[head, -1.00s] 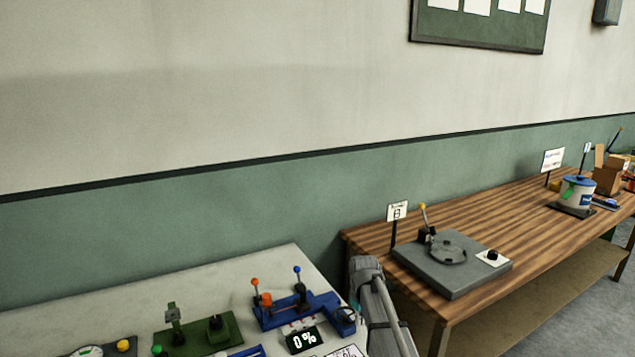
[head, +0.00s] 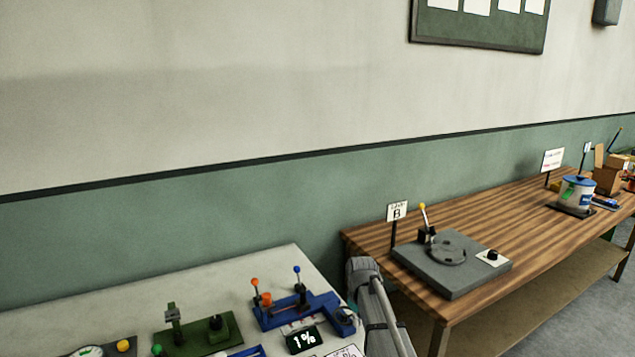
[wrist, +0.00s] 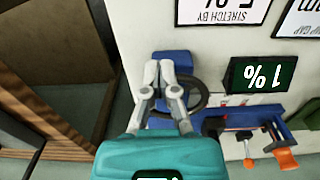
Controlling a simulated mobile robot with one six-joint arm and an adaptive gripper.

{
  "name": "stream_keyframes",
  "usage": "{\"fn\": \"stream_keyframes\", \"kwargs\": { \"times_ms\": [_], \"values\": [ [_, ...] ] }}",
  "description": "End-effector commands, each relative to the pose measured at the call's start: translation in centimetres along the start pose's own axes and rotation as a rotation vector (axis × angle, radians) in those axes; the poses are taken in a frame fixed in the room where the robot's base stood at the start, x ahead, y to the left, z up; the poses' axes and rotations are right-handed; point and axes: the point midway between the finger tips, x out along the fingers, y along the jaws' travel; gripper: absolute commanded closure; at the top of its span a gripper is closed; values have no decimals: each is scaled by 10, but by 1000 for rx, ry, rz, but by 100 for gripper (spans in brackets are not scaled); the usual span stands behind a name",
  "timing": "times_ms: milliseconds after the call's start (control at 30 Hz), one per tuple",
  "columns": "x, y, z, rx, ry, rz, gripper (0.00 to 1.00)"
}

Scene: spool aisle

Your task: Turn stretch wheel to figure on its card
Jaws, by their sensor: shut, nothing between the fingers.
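The stretch wheel is a dark ring (wrist: 201,99) on a blue fixture (wrist: 173,66), seen from above in the wrist view. My gripper (wrist: 160,64) is shut with nothing between its fingers, and its fingers lie over the left part of the wheel. Whether they touch the rim I cannot tell. A black display (wrist: 262,76) beside the wheel reads 1 %; it also shows in the head view (head: 304,339). A card (wrist: 222,10) with "STRETCH BY" is upside down in the wrist view, its figure cut off at the edge. In the head view the blue fixture (head: 300,311) stands on the white bench.
An orange-handled clamp (wrist: 285,158) sits on the fixture's right side in the wrist view. A green fixture (head: 200,333) stands to its left in the head view. A wooden bench (head: 500,209) with a grey turntable unit (head: 452,265) is at right.

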Motion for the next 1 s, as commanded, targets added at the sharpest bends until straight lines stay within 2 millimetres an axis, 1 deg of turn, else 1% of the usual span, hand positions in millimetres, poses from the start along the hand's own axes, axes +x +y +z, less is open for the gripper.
{"fn": "stream_keyframes", "kwargs": {
  "times_ms": [1000],
  "values": [
    [0, -22, 2, 0, -1, 0, 100]
  ]
}}
